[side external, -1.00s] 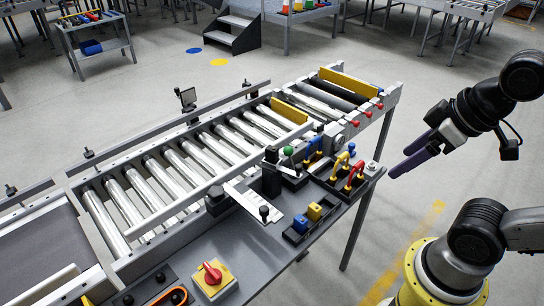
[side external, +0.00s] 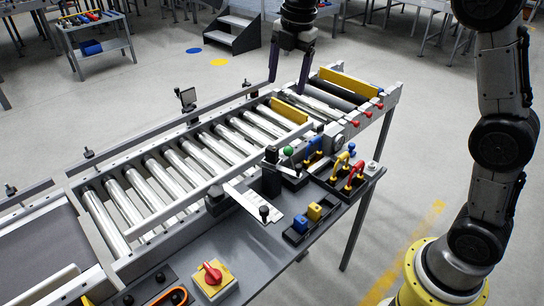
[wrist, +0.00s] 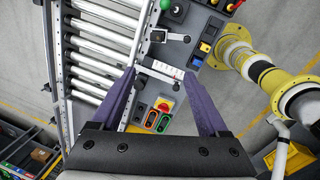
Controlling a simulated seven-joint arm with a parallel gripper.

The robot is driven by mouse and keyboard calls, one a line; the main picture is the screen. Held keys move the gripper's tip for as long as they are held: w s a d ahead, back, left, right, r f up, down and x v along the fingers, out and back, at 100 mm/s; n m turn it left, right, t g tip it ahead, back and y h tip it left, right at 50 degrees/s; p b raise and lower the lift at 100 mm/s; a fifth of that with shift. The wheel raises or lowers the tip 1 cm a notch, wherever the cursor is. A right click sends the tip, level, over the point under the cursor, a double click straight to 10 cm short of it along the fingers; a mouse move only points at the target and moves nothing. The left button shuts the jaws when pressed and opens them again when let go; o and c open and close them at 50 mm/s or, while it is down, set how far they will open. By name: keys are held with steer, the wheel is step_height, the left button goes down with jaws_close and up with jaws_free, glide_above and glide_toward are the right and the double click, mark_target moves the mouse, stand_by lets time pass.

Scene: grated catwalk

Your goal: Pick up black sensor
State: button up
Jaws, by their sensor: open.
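Several black parts could be the black sensor, and I cannot tell which is meant. One is an upright black block (side external: 271,180) on the grey side shelf beside the rollers; a dark box (wrist: 158,36) in the wrist view looks like the same part. Another is a small black panel on a post (side external: 187,97) on the conveyor's far rail. My gripper (side external: 290,65) is open and empty, pointing down, high above the far part of the conveyor in the side view. In the wrist view its purple fingers (wrist: 159,73) are spread wide, with the shelf below between them.
The roller conveyor (side external: 170,178) runs beside the shelf. A white plate (side external: 250,200), a red switch on a yellow base (side external: 212,278), a tray with blue and yellow blocks (side external: 308,218), and red and yellow handles (side external: 350,172) crowd the shelf. The air around my gripper is clear.

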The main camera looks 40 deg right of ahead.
steer(key=g, duration=0.1)
glide_above(272, 148)
step_height(272, 148, down, 8)
steer(key=shift+g, duration=0.4)
steer(key=f, duration=0.9)
steer(key=shift+s+a, duration=0.2)
steer(key=shift+s, duration=0.05)
steer(key=shift+w+d+f, duration=0.1)
steer(key=shift+w+f, duration=0.05)
steer(key=shift+f, duration=1.5)
steer(key=shift+w+d+f, duration=0.1)
steer(key=shift+f, duration=1.5)
jaws_close()
